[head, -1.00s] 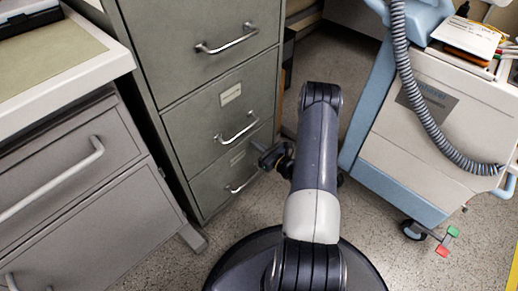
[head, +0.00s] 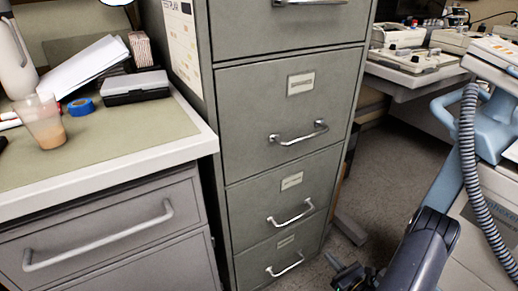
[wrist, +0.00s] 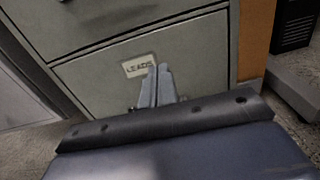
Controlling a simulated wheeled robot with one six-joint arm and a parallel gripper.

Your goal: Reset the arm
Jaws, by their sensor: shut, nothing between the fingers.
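My arm (head: 418,252) is folded low at the bottom right of the head view, between the filing cabinet and the blue and white medical cart. In the wrist view my gripper (wrist: 158,72) is shut and empty, its two grey fingers together in front of a cabinet drawer. The drawer's label (wrist: 137,65) reads "LEADS" and is partly covered by the fingers. Whether the fingers touch the drawer I cannot tell.
The grey filing cabinet (head: 281,105) stands centre with its visible drawers shut. At left a desk (head: 120,160) holds a cup (head: 43,122), blue tape (head: 80,106) and a black case (head: 135,87). The cart (head: 490,190) is close on the right. Floor (head: 385,175) shows between cabinet and cart.

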